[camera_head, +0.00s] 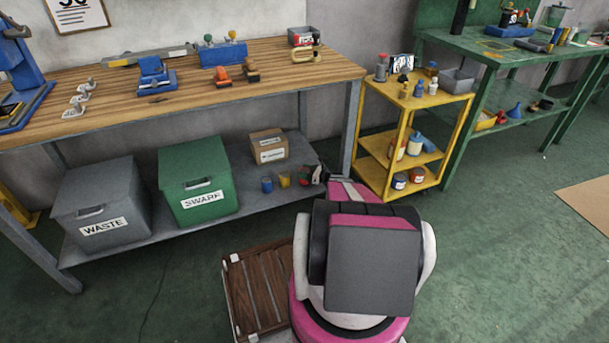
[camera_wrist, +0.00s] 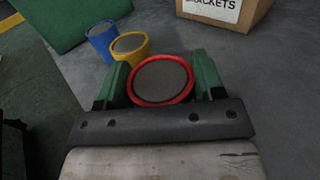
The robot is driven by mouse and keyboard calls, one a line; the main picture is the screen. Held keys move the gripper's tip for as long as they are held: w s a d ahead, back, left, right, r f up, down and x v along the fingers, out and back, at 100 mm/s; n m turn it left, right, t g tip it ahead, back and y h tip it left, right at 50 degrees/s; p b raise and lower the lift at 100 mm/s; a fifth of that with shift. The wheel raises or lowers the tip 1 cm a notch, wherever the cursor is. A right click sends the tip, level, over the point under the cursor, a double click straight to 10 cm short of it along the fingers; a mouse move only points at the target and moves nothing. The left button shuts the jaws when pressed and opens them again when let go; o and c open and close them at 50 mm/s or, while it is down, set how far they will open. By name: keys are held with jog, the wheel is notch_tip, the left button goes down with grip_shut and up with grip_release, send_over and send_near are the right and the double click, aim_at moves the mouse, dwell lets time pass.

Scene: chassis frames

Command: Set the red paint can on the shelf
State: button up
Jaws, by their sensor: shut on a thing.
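The red paint can (camera_wrist: 161,82) has a grey top and a red rim. It sits between the green fingers of my gripper (camera_wrist: 162,70) in the wrist view, and the fingers are shut on its sides. In the head view my gripper (camera_head: 314,175) reaches to the right end of the grey lower shelf (camera_head: 240,217) under the workbench. The can is mostly hidden there by the gripper. It is at or just above the shelf surface; I cannot tell whether it touches. A yellow can (camera_head: 284,180) and a blue can (camera_head: 267,185) stand in a row to its left.
A cardboard box (camera_head: 268,147) stands behind the cans. A green swarf bin (camera_head: 198,180) and grey waste bin (camera_head: 100,205) fill the shelf's left. The bench leg (camera_head: 351,125) and yellow cart (camera_head: 402,150) are close on the right. A wooden crate (camera_head: 257,290) is on the floor.

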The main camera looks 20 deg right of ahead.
jog(key=shift+f, duration=0.7)
jog(key=o, duration=1.1)
jog(key=shift+f, duration=0.15)
